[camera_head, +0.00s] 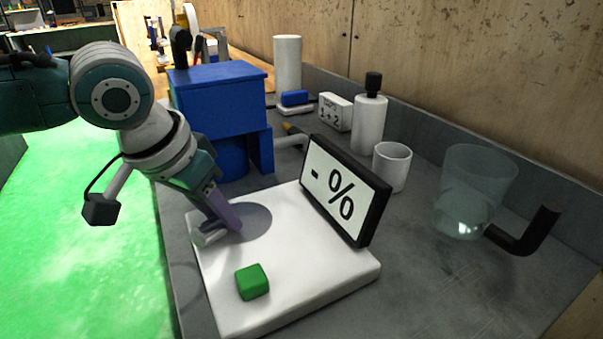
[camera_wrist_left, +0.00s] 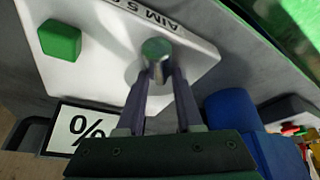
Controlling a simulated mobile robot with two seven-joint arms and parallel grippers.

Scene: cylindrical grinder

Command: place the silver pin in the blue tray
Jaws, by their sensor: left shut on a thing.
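My left gripper (camera_head: 226,222) reaches down over the back left corner of the white plate. It is shut on the silver pin (camera_head: 208,236), a short pale metal cylinder. In the left wrist view the pin's round grey end (camera_wrist_left: 156,47) shows between the two fingertips (camera_wrist_left: 158,75). The pin is at or just above the plate; I cannot tell if it touches. I cannot make out a blue tray for certain in either view. My right gripper is not in view.
The white plate (camera_head: 310,285) carries a green cube (camera_head: 252,281) and a "- %" display (camera_head: 343,190). A blue boxy machine (camera_head: 222,100) stands behind the gripper. A white cup (camera_head: 392,166), white bottle (camera_head: 369,123) and clear beaker (camera_head: 474,190) stand along the right.

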